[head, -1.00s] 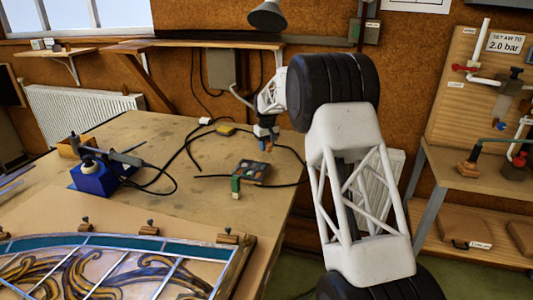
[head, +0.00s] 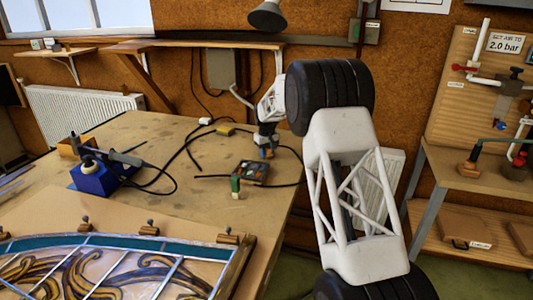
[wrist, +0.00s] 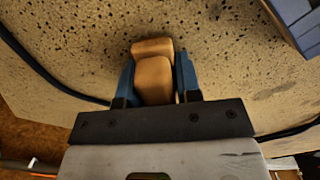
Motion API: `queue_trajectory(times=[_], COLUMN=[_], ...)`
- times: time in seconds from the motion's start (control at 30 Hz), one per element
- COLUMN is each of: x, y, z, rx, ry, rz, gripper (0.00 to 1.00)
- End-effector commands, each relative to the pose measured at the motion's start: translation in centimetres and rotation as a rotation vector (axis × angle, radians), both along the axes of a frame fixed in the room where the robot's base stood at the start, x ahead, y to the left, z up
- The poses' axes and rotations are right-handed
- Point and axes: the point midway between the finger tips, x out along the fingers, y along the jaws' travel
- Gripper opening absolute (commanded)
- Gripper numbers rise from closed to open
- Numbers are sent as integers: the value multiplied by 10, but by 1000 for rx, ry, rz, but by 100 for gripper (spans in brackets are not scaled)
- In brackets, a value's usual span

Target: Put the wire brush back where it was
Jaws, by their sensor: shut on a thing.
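The wire brush shows in the wrist view as a tan wooden block (wrist: 153,78) between the two blue fingers of my gripper (wrist: 155,68). The gripper is shut on it. Its bristles are not visible. In the head view my gripper (head: 267,148) is low over the back right part of the workbench (head: 150,215), just behind a small dark tray with coloured squares (head: 254,171). The brush is too small to make out clearly there. I cannot tell whether it touches the bench top.
A black cable (head: 192,150) loops over the bench around the gripper. A green block with a pale base (head: 235,187) stands beside the tray. A blue soldering station (head: 93,178) is to the left, and a leaded panel (head: 110,268) lies in front. The bench's right edge is close.

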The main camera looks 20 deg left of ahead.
Motion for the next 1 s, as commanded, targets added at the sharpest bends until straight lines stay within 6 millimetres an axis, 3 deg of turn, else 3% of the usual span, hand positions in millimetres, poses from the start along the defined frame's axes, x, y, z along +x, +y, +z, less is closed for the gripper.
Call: queue_trajectory(times=[0.1,0.13,0.3,0.7,1.0], x=[0,0,0,0,0], y=[0,0,0,0,0], z=[-2,-2,-2,1,30], rx=[0,0,0,0,1], ry=[0,0,0,0,-2], rz=[0,0,0,0,0], gripper=[6,34,57,57,57])
